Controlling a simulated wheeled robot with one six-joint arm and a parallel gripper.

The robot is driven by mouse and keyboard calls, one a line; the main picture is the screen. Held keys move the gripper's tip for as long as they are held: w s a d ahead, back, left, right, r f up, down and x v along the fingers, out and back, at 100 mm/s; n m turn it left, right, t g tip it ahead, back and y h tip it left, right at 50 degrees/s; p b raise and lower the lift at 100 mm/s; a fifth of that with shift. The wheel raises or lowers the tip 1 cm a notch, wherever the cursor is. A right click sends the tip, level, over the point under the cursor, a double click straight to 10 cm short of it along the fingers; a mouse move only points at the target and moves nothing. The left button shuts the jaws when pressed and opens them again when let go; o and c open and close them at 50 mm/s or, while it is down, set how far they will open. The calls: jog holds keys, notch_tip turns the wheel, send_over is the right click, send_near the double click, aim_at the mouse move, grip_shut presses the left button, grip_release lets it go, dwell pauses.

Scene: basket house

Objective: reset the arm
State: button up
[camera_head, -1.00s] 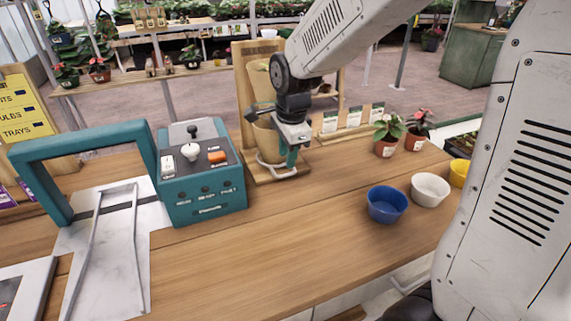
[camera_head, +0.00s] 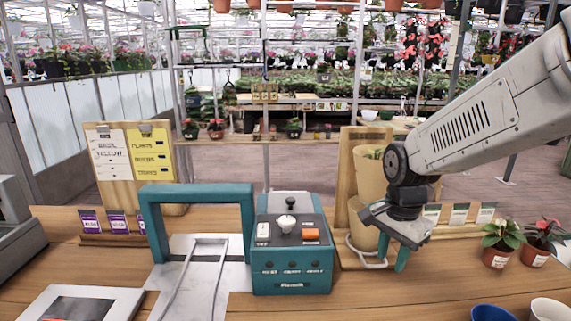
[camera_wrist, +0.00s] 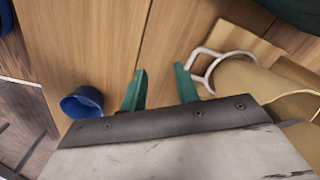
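My gripper (camera_head: 400,250) hangs over the wooden counter in the head view, to the right of the teal control box and in front of the wooden pot stand. In the wrist view, the two teal fingers of my gripper (camera_wrist: 160,88) are spread apart, with bare counter between them and nothing held. The arm reaches in from the right and bends down at the black wrist joint. The stand's white wire loop (camera_wrist: 215,62) is close to the right finger in the wrist view; I cannot tell whether they touch.
The teal control box (camera_head: 291,275) with a teal frame (camera_head: 195,192) stands left of my gripper. The pot stand (camera_head: 349,165) is behind it. A blue bowl (camera_head: 491,313), a white bowl (camera_head: 548,310) and potted plants (camera_head: 500,240) are at right.

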jog(key=s+d+r+n, duration=0.1)
jog(key=s+r+n, duration=0.1)
jog(key=s+n, duration=0.2)
jog(key=s+d+r+n, duration=0.1)
jog(key=s+r+n, duration=0.2)
jog(key=s, duration=0.7)
jog(key=s+d+r+n+t, duration=0.1)
jog(key=s+n, duration=0.3)
jog(key=s, duration=0.4)
jog(key=shift+r+n, duration=0.4)
jog(key=shift+r, duration=0.5)
